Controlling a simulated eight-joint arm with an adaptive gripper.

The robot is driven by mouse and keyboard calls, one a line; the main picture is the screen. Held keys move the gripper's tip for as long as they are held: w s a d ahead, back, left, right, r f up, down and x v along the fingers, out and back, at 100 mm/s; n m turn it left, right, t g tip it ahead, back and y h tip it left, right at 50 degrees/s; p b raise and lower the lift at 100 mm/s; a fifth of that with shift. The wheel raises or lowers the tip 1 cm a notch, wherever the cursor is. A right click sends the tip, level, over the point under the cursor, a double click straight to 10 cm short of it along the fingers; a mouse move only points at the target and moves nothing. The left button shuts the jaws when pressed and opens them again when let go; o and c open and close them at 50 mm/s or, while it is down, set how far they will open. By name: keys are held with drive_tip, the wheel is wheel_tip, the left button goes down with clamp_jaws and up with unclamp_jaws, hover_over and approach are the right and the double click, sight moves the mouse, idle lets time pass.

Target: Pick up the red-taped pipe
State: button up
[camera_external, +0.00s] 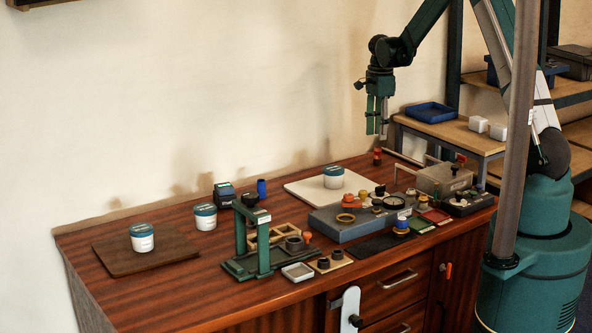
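I cannot pick out a red-taped pipe for certain. A small upright dark piece with a reddish part (377,156) stands at the back edge of the bench, below my gripper in the picture. It is too small to tell whether it is a pipe with tape. My gripper (377,132) hangs high above the back of the bench, fingers pointing down. The fingers are apart with a gap between them, and nothing shows in them.
The wooden bench (180,285) holds white jars with teal lids, a green frame (262,240), a grey block with rings (345,230) and a clear bin (445,178). A blue tray (432,112) sits on a side shelf. The front left of the bench is clear.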

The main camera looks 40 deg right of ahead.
sight(378, 147)
idle(0.3)
drive_tip(key=shift+f, duration=1.3)
drive_tip(key=shift+s+a+f+b, duration=0.15)
drive_tip(key=shift+f+b, duration=0.85)
drive_tip(key=shift+f, duration=1.6)
drive_tip(key=c, duration=1)
